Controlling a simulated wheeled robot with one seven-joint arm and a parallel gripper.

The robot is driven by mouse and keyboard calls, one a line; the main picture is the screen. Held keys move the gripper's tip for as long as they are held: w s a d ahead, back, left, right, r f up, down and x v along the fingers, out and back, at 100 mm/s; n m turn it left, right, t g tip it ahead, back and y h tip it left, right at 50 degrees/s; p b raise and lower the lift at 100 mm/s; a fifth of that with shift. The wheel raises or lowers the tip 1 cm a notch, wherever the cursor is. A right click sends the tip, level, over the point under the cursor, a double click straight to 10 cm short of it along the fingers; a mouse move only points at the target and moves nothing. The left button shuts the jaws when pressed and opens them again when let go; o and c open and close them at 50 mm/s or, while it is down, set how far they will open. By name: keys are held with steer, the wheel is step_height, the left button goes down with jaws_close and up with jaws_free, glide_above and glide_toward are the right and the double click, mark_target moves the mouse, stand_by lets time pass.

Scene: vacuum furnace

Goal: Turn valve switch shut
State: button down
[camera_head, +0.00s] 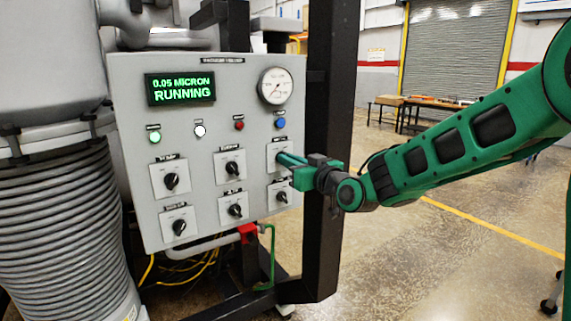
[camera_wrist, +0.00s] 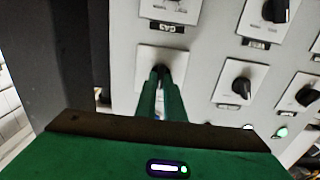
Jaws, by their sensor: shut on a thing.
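My gripper (camera_head: 283,159) reaches in from the right at the grey control panel (camera_head: 130,108). Its green fingers are shut on the black knob of the upper right switch, on a white square plate (camera_head: 273,151). In the wrist view the fingers (camera_wrist: 160,76) close around this knob, and the plate (camera_wrist: 146,66) shows around them. The knob is mostly hidden by the fingers, so I cannot tell which way it points. I cannot read the switch's label in the head view.
Several other black rotary switches (camera_head: 171,181) sit on the panel. A green display (camera_head: 180,89) reads "0.05 MICRON RUNNING", and a round gauge (camera_head: 275,86) is at upper right. A black frame post (camera_head: 330,120) stands right of the panel, close to my gripper. The floor to the right is open.

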steer(key=n, duration=0.5)
steer(key=shift+s+a+n, duration=0.1)
steer(key=shift+n, duration=0.3)
steer(key=shift+f, duration=0.1)
stand_by(0.3)
steer(key=c, duration=1.9)
jaws_free()
steer(key=shift+o, duration=0.2)
steer(key=shift+s, duration=0.1)
steer(key=v, duration=1)
steer(key=shift+s+d, duration=0.2)
steer(key=shift+d, duration=0.1)
